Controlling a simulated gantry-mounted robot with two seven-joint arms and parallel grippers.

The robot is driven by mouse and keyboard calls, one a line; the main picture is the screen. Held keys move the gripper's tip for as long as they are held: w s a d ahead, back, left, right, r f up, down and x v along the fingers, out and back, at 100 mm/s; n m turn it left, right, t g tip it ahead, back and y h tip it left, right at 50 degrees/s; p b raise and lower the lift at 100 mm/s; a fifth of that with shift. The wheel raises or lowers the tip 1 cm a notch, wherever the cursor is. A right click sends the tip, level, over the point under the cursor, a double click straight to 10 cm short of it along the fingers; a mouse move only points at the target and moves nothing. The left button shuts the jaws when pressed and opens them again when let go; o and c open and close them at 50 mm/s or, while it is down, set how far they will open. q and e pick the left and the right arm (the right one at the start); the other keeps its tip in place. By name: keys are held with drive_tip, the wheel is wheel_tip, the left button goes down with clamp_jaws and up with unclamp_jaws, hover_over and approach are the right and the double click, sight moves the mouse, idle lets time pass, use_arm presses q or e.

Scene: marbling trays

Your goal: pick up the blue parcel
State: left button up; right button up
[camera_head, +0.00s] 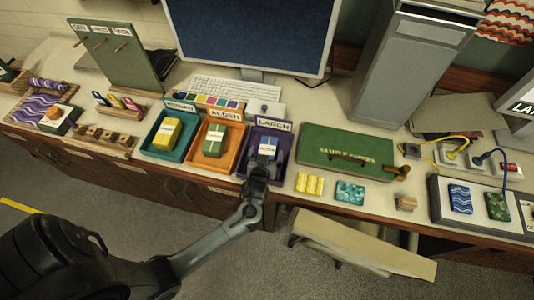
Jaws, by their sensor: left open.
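The blue parcel (268,142) with a pale label lies in the purple tray (286,143) marked LARCH. My left gripper (263,160) is open, at the front part of that tray and just in front of the parcel. The gripper hides the parcel's near part, and I cannot tell whether its fingers touch the parcel. My right gripper is not in view.
Left of the purple tray stand an orange tray (203,164) with a green parcel (214,139) and a teal tray (149,150) with a yellow parcel (167,132). A monitor (250,35) and keyboard (213,90) stand behind. A green board (318,142) lies to the right.

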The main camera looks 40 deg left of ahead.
use_arm(q)
drive_tip(key=shift+w+a+f, duration=0.1)
drive_tip(key=shift+w, duration=0.05)
drive_tip(key=c, duration=1.3)
drive_tip(key=shift+o, duration=0.2)
wheel_tip(320, 180, up, 9)
drive_tip(key=shift+r+p, duration=0.1)
drive_tip(key=shift+p, duration=0.4)
drive_tip(key=shift+s, duration=0.3)
drive_tip(key=s+d+r+m+h+p, duration=0.2)
drive_tip(key=d+r+p, duration=0.2)
drive_tip(key=r+p, duration=0.2)
drive_tip(key=s+d+r+m+t+h+p, duration=0.1)
drive_tip(key=s+d+r+m+h+p, duration=0.1)
drive_tip(key=d+r+p, duration=0.2)
drive_tip(key=s+d+r+m+t+h+p, duration=0.1)
drive_tip(key=s+d+r+m+h+p, duration=0.1)
drive_tip(key=r+p, duration=0.7)
wheel_tip(320, 180, up, 3)
drive_tip(key=shift+d+f+h, duration=0.1)
drive_tip(key=shift+d+h, duration=0.4)
drive_tip(key=shift+d, duration=0.45)
